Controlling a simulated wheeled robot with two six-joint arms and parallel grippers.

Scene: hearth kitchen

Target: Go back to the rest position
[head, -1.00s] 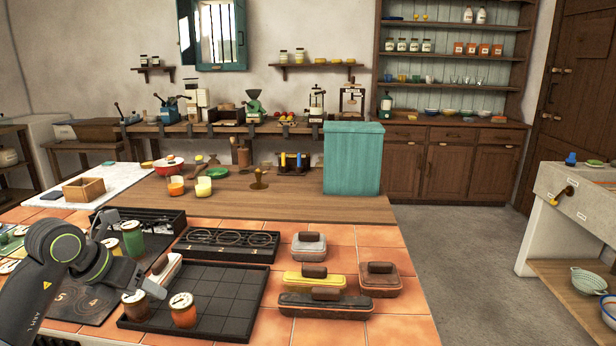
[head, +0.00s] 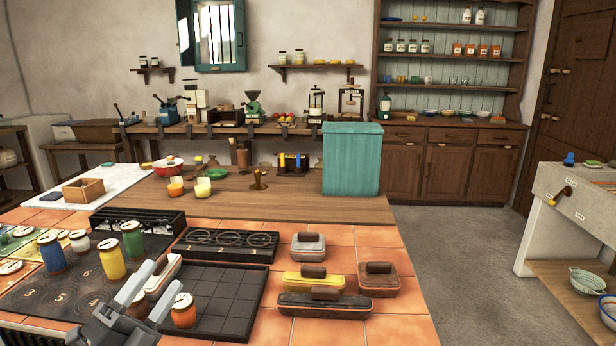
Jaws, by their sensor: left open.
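My left gripper (head: 158,280) is at the bottom left of the head view, its two pale fingers apart and pointing away from me. A pale-lidded jar (head: 137,305) shows partly in the gap between the fingers; I cannot tell whether they touch it. An orange jar (head: 183,311) stands just right of the fingers on the black gridded tray (head: 235,308). My right gripper is not in view.
Blue (head: 53,252), yellow (head: 112,259) and green jars (head: 133,240) stand on and behind the dark numbered mat (head: 40,294). Several lidded dishes, including a yellow one (head: 300,281), sit right of the tray. A teal box (head: 351,158) stands behind. The floor at right is clear.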

